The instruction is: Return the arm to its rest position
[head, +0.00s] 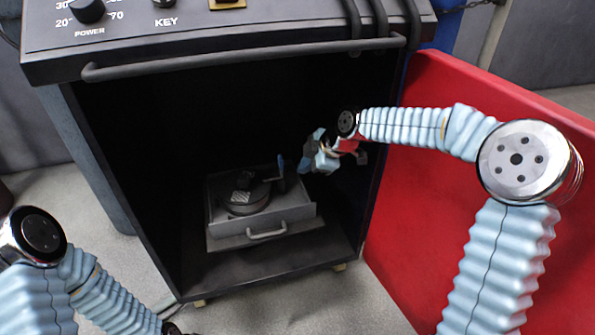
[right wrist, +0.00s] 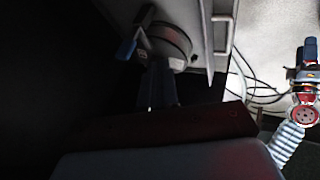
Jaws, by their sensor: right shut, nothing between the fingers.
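My right arm reaches from the right into the dark open cabinet (head: 130,130). My right gripper (head: 304,164) is shut and empty, just right of a grey drawer or tray (head: 284,217). In the right wrist view its dark fingers (right wrist: 158,88) point toward the tray, near a round part and a blue-ended lever. My left arm is low at the left in the head view, its hand cut off by the bottom edge. Its end (right wrist: 307,55) seems to show at the right of the right wrist view, too small to tell the jaws.
The tray holds a round metal part (head: 246,203) with a label; a blue lever (head: 281,161) stands at its right. A red door (head: 400,215) stands open at the right, behind my right arm. A handle bar (head: 230,60) crosses the cabinet's top. Floor shows in front.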

